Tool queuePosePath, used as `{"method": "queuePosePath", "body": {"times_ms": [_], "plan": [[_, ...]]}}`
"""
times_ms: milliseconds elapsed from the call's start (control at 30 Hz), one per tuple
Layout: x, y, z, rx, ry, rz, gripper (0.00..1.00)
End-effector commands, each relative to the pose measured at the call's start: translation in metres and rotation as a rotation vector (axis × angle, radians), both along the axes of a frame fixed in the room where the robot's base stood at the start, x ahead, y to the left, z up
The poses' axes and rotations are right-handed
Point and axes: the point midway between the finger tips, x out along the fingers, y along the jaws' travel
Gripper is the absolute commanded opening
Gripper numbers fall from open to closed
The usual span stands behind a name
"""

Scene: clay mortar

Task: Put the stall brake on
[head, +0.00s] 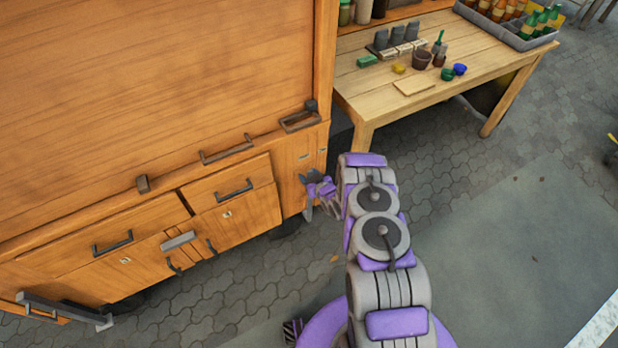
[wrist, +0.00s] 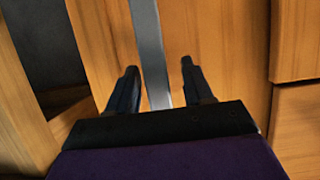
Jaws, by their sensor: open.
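A flat grey metal bar (wrist: 150,50), which looks like the brake lever, runs upright along the wooden side of the stall (head: 170,90) in the wrist view. My gripper (wrist: 158,70) is open, with one dark finger on each side of the bar. The bar's lower end shows between the fingers, nearer the left one. I cannot tell whether either finger touches it. In the head view my gripper (head: 312,190) is at the stall's right front corner, and the bar is hard to tell apart from the fingers there.
The stall front has drawers and doors with dark handles (head: 234,189). A wooden table (head: 440,95) with cups, small bowls and a bottle crate (head: 510,30) stands behind, to the right of the stall.

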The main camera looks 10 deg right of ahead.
Motion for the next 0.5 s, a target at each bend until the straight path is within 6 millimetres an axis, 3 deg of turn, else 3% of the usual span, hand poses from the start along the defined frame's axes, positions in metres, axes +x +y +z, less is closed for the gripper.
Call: {"method": "queuePosePath", "body": {"times_ms": [300,500], "plan": [[0.0016,0.0007,-0.0003,0.000,0.000,0.000,0.50],[0.0014,0.0011,-0.0004,-0.001,0.000,0.000,0.31]]}}
